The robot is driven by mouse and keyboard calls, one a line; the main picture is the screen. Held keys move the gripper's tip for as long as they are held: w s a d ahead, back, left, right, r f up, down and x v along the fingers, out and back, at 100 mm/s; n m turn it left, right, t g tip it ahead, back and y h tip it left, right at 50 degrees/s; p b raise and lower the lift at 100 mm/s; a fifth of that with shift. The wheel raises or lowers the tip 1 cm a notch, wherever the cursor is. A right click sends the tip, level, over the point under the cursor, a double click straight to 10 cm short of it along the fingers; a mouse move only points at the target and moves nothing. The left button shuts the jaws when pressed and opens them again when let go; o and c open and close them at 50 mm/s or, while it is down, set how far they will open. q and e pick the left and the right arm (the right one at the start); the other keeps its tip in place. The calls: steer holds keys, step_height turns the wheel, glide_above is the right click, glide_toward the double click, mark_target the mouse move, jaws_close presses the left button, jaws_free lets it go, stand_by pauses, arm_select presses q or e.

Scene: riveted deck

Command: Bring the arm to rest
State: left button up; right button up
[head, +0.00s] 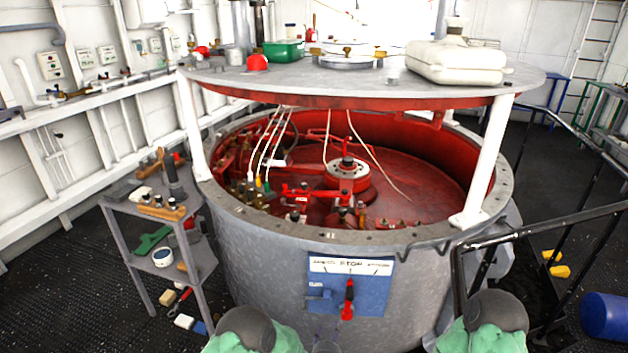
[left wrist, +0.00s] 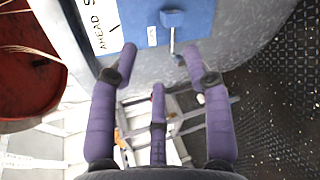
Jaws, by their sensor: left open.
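My left gripper (left wrist: 160,68) shows in the left wrist view with its purple fingers spread and open. Nothing is held between them. Beyond the fingertips is the blue panel (left wrist: 198,12) on the side of the large grey drum. A small blue block with a metal rod (left wrist: 172,42) stands out from that panel; I cannot tell how near the fingers are to it. In the head view the panel (head: 378,293) carries a red lever (head: 348,298). Rounded grey and green parts of my two arms show at the bottom edge. My right gripper is not in view.
The grey drum (head: 255,262) fills the middle, with a round tabletop (head: 300,82) above it. A grey shelf trolley (head: 207,262) with tools stands left. A black railing (head: 540,222) and a blue cylinder (head: 606,316) are at right. Small items lie on the dark floor.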

arm_select(q)
steer(key=s+a+f+m+g, duration=0.4)
steer(key=s+a+f+m, duration=0.2)
steer(key=s+a+m+g, duration=0.3)
steer(key=s+m, duration=0.1)
steer(key=s, duration=0.4)
steer(key=s+a+f+m+g+h+p, duration=0.1)
steer(key=s+a+m+g, duration=0.1)
steer(key=s, duration=0.7)
steer(key=s+a+f+m+g+p, duration=0.1)
steer(key=s+a+m+g, duration=0.2)
steer(key=s+m, duration=0.4)
steer(key=shift+s+a+g+h, duration=0.3)
steer(key=shift+s+g+h, duration=0.1)
steer(key=shift+s+g, duration=0.35)
